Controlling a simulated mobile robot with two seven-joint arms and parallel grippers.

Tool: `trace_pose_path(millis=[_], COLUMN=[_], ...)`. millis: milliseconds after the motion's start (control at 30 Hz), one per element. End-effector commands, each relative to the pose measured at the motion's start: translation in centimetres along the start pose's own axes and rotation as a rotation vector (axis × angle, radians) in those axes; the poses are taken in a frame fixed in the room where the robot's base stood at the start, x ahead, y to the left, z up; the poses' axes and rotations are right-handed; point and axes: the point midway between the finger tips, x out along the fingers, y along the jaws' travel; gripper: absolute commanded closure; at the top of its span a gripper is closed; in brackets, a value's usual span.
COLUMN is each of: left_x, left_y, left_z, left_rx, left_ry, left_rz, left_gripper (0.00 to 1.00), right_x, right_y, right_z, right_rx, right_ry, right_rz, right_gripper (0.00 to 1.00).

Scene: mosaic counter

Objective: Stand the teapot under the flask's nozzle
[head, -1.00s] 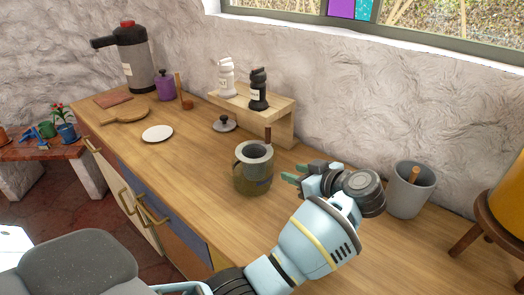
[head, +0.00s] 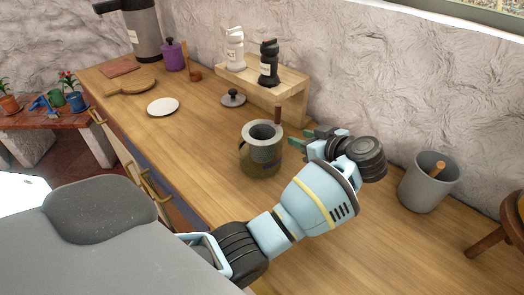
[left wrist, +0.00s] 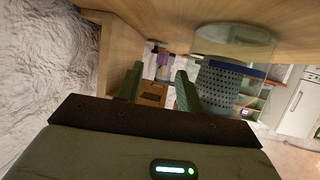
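The teapot (head: 262,155) is a grey and olive see-through pot with an open top, upright on the wooden counter. It also shows upside down in the left wrist view (left wrist: 222,85), close by the right finger. My left gripper (head: 308,142) is just right of the teapot in the head view, fingers apart with nothing between them. It also shows open in the left wrist view (left wrist: 157,88). The flask (head: 145,32) is tall, grey and dark, at the counter's far left end. Its nozzle (head: 106,6) points left; its top is cut off. My right gripper is not seen.
A dark lid (head: 233,98) and a white disc (head: 163,107) lie beyond the teapot. A wooden shelf (head: 291,92) with two bottles stands behind it. A cutting board (head: 131,86) and a purple canister (head: 173,55) are near the flask. A grey cup (head: 428,184) stands right.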

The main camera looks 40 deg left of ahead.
Motion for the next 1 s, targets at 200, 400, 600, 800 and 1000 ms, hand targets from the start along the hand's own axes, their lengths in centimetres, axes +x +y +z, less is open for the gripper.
trace_pose_path(millis=[200, 400, 600, 800, 1000], left_x=[2.6, 4.8, 5.1, 5.1, 5.1], left_y=[-0.3, -0.3, -0.2, -0.2, -0.2], left_z=[-0.8, -0.7, -0.6, -0.7, -0.7], left_rx=[-0.002, 0.0, -0.001, -0.001, -0.001], left_ry=[0.005, 0.002, 0.0, 0.0, 0.0], left_rz=[-0.003, -0.001, 0.0, 0.0, 0.0], left_gripper=[0.63, 0.63, 0.63, 0.77, 1.0], right_x=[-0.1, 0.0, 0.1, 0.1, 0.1], right_y=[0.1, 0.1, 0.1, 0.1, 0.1], right_z=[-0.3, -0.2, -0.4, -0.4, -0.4], right_rx=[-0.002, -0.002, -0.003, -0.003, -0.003], right_ry=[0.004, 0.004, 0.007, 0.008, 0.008], right_rz=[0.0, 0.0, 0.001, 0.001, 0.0], right_gripper=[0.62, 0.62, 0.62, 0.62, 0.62])
